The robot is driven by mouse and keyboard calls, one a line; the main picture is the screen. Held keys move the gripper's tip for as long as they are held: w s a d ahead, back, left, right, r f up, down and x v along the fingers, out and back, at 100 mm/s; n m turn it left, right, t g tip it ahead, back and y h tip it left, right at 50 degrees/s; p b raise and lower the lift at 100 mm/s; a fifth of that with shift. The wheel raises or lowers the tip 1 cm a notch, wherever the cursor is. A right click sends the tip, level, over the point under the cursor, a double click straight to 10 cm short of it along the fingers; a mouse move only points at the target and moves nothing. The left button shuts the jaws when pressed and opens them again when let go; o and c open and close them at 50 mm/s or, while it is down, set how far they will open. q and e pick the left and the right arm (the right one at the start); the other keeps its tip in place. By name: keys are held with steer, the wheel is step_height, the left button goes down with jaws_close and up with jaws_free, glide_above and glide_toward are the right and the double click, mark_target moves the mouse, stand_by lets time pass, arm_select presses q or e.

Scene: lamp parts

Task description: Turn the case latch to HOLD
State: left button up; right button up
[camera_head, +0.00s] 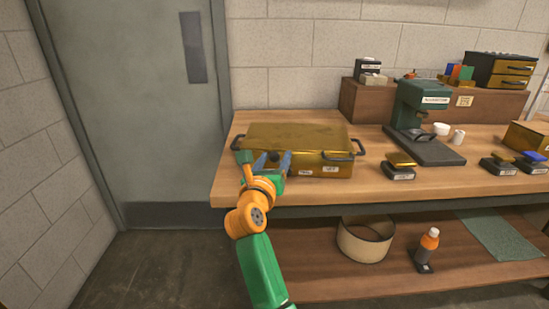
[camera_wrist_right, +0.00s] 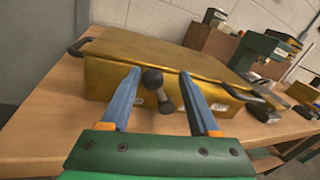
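A gold-brown metal case (camera_head: 300,137) with dark side handles lies closed on the wooden bench. It also shows in the right wrist view (camera_wrist_right: 110,70). Its latch (camera_wrist_right: 154,82) is a dark bar with rounded ends on the front face, tilted slightly off upright, its upper end leaning left. My right gripper (camera_head: 272,163) is at the left part of the case's front. In the right wrist view its blue fingers (camera_wrist_right: 159,77) are apart, one on each side of the latch, with visible gaps. Small white labels beside the latch are too small to read. My left gripper is not in view.
A green press (camera_head: 409,105) on a dark base stands right of the case. A small block with a gold top (camera_head: 401,160) sits near the bench's front edge. A wooden riser (camera_head: 367,103) holds boxes behind. A lower shelf carries a round band (camera_head: 364,240) and an orange bottle (camera_head: 428,243).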

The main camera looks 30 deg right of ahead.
jaws_close()
steer(key=shift+w+a+n+p, duration=0.2)
steer(key=shift+n+p, duration=0.4)
steer(key=shift+p, duration=0.1)
steer(key=shift+f+n, duration=0.3)
steer(key=shift+f, duration=0.1)
steer(key=shift+o, duration=0.9)
jaws_free()
steer(key=shift+w, duration=0.1)
